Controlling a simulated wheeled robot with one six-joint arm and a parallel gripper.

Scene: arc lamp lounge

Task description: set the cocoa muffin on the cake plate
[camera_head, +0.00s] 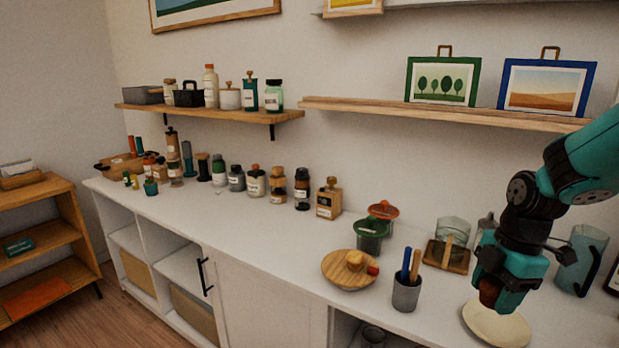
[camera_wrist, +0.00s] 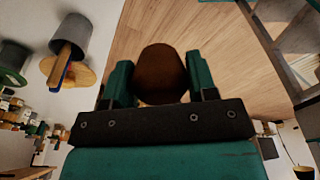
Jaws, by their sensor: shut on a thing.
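My gripper (camera_head: 500,292) is shut on the cocoa muffin (camera_head: 488,293), a dark brown rounded piece. The muffin (camera_wrist: 162,75) also shows in the wrist view between the two teal fingers. A pale cream round plate (camera_head: 492,328), which looks like the cake plate, lies on the white counter near its front edge. In the head view the gripper and muffin appear over the plate's back part and hide some of its rim. I cannot tell how large the gap is. The plate is not visible in the wrist view.
A grey cup with utensils (camera_head: 406,294) stands left of the plate. Further left is a round wooden board (camera_head: 338,275) with small items. A wooden tray (camera_head: 447,257) and glass jug (camera_head: 583,260) stand behind. The counter's front edge is close; floor (camera_wrist: 215,35) lies beyond.

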